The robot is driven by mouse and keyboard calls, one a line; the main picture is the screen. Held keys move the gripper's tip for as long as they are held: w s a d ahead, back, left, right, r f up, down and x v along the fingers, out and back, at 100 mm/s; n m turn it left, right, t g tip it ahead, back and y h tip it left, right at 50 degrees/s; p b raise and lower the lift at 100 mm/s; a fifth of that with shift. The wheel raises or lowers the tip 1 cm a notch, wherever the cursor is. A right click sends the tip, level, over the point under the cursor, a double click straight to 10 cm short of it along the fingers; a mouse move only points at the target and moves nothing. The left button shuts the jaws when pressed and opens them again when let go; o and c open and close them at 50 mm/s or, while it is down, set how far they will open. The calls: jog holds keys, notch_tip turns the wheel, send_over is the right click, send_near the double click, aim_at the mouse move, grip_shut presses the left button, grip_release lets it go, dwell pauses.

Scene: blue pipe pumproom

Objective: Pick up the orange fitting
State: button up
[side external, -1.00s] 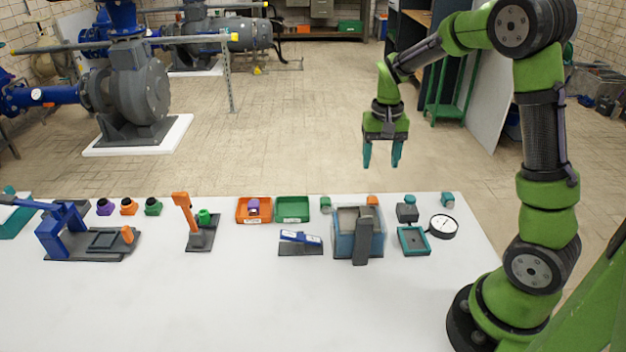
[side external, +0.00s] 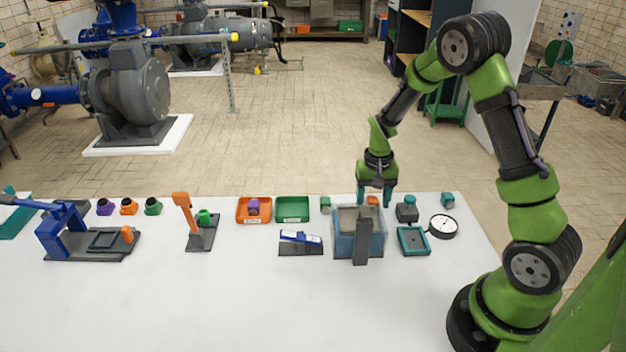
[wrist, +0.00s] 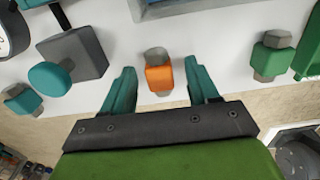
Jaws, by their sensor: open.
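The orange fitting (wrist: 159,79) is a small orange block with grey ends. In the wrist view it lies between the two teal fingers of my open gripper (wrist: 160,88), apart from both. In the side view, the orange fitting (side external: 372,200) shows as a small patch at the table's far edge, behind the blue-grey tank. My gripper (side external: 375,196) is low over it, fingers pointing down and partly overlapping it. I cannot tell the exact finger height.
The open blue-grey tank (side external: 345,245) stands just in front of the fitting. A green fitting (side external: 325,204) is to its left, and a grey block with a teal knob (side external: 407,211) to its right. A gauge (side external: 443,226) lies further right. The table's front is clear.

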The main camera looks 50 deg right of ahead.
jog(key=shift+c, duration=0.4)
grip_shut()
